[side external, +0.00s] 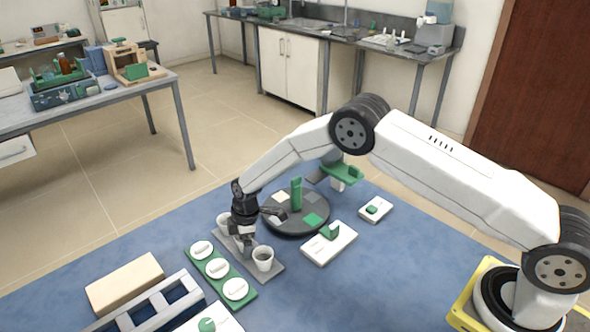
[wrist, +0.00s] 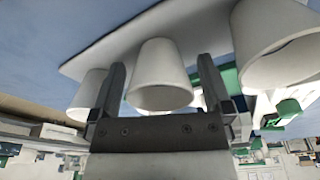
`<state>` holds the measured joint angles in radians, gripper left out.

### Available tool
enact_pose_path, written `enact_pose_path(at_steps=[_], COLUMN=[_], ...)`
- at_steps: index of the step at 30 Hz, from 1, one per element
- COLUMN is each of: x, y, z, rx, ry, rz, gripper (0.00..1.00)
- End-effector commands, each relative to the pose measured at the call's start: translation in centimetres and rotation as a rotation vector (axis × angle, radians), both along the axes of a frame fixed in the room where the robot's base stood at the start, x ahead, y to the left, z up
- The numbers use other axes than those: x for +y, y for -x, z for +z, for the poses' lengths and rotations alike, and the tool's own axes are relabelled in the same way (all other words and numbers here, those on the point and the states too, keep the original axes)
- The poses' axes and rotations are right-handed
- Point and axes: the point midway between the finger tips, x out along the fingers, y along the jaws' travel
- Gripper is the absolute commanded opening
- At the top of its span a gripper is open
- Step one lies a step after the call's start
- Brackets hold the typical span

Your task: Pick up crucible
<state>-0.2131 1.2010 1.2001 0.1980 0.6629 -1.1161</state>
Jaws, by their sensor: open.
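Several white crucibles stand in a row on a grey tray (side external: 277,269). One crucible (side external: 263,259) is at the near right end and another (side external: 223,221) is at the far left end, partly behind my gripper. My gripper (side external: 245,250) points down over the middle of the tray and hides the spot there in the side view. In the wrist view my gripper (wrist: 160,82) is open, with one finger on each side of the middle crucible (wrist: 160,68). I cannot tell whether either finger touches it. The neighbouring crucibles (wrist: 278,45) flank the fingers closely.
A green strip (side external: 202,266) with white round lids lies left of the tray. A dark round turntable (side external: 282,226) with a green post is behind it. A white box with a green knob (side external: 328,243) lies to the right. A tan block (side external: 125,284) and a grey rack (side external: 150,305) are at the front left.

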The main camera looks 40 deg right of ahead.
Motion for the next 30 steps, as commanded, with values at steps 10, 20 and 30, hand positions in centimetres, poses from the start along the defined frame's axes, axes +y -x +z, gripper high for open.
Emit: enact_pose_path(at_steps=[10,20,30], x=[0.0,0.0,0.0], y=[0.0,0.0,-0.1], z=[0.0,0.2,2.6], rx=[0.000,0.000,-0.002], ry=[0.000,0.000,-0.001], rz=[0.000,0.000,0.001], gripper=[0.12,0.12,0.12])
